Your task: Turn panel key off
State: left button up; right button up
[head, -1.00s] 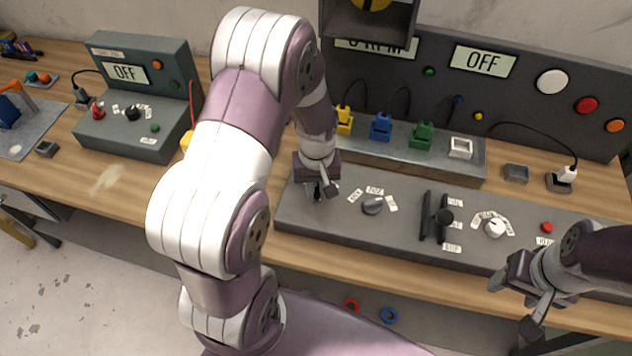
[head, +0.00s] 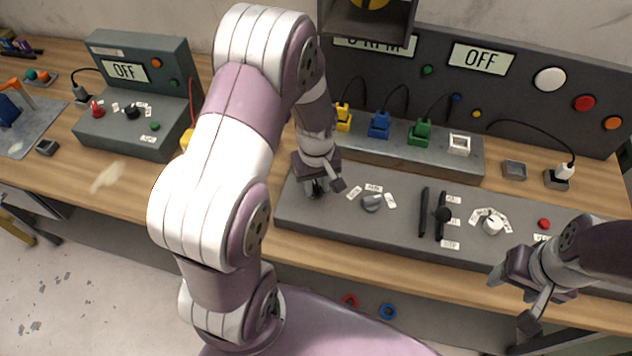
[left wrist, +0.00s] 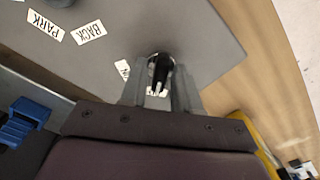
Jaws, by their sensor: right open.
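The panel key (left wrist: 158,72) is a small black key in a round socket at the left end of the long grey control panel (head: 330,222). It shows in the left wrist view between my left fingers. In the head view my left gripper (head: 316,188) reaches down to it and mostly hides it. The left fingers (left wrist: 160,88) sit close on both sides of the key and look shut on it. White labels lie beside the socket, partly covered by the fingers. My right gripper (head: 512,302) is open and empty at the panel's front right edge.
The panel carries a grey selector knob (head: 372,203), a black lever (head: 442,214), a white dial (head: 493,225) and a red button (head: 544,224). Behind stand yellow, blue and green plugs (head: 420,132) and a display reading OFF (head: 481,58). A second control box (head: 135,125) stands left.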

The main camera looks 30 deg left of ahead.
aim_at(316, 186)
pick_arm(q)
jog(key=shift+o, duration=0.2)
jog(key=shift+s, duration=0.1)
jog(key=shift+r, duration=0.1)
notch_tip(316, 186, up, 12)
jog(key=shift+r+b, duration=0.25)
jog(key=shift+b, duration=0.2)
jog(key=s+d+f+m+t, duration=0.1)
jog(key=s+d+f+m, duration=0.2)
jog(key=s+d+m, duration=0.2)
jog(key=s+m, duration=0.3)
jog(key=m, duration=0.1)
jog(key=shift+s, duration=0.25)
dwell(0.4)
